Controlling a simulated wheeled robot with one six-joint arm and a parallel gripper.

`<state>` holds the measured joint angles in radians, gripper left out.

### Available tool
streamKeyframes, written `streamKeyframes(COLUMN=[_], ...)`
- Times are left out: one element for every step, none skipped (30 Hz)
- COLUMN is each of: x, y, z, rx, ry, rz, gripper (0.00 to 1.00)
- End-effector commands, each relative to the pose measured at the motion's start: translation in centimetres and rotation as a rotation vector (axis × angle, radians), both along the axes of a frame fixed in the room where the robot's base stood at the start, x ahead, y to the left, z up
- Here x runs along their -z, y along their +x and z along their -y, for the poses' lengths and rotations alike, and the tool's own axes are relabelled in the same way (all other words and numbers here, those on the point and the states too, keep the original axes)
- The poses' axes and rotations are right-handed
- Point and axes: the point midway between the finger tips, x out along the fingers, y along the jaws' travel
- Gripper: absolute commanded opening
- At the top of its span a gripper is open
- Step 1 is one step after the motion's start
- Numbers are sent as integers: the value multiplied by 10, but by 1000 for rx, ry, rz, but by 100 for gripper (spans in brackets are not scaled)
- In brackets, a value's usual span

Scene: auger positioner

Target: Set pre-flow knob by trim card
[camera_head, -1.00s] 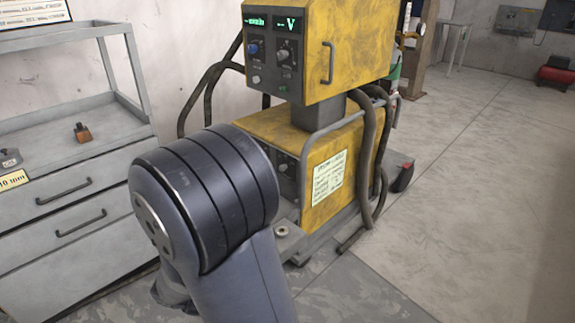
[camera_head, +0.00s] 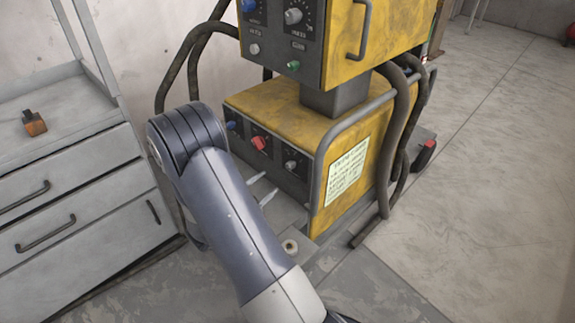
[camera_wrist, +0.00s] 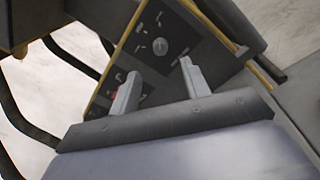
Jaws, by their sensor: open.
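The lower yellow unit (camera_head: 290,117) has a dark front panel with a blue knob (camera_head: 231,125), a red knob (camera_head: 260,142) and a grey knob (camera_head: 290,165). I cannot read which one is the pre-flow knob. The pale trim card (camera_head: 347,172) is on the unit's right side; its text is too small to read. My gripper (camera_head: 261,186) is open and empty in front of the panel, low and apart from the knobs. In the wrist view my gripper's two fingers (camera_wrist: 159,66) point at the panel. The grey knob (camera_wrist: 161,47) shows beyond them; the red knob (camera_wrist: 118,91) is mostly hidden behind the left finger.
An upper yellow box (camera_head: 345,45) with more knobs and a handle overhangs the panel. A grey tube rail (camera_head: 325,150) and black hoses (camera_head: 405,130) stand on the right. A grey drawer cabinet (camera_head: 70,190) is at left.

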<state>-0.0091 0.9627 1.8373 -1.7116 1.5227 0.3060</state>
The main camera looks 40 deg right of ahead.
Motion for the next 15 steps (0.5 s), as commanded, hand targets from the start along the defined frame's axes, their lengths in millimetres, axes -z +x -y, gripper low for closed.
streamKeyframes(x=[1,1,1,1,1,1,1,1,1,1,1,1,1,1,1], y=[0,1,2,3,3,4,5,6,7,8,9,10,11,11,12], z=[9,14,22,27,33,39,45,50,57,61,66,71,75,78,82], rx=[6,6,7,6,7,6,7,6,7,6,6,7,5,5,5], ry=[-1,0,2,1,1,0,1,1,2,1,1,2,2,2,2], rz=[1,2,3,3,3,3,2,2,2,2,2,2,2,2,2], gripper=[45,45,45,45,45,45,45,45,45,45,45,45,45,45,45])
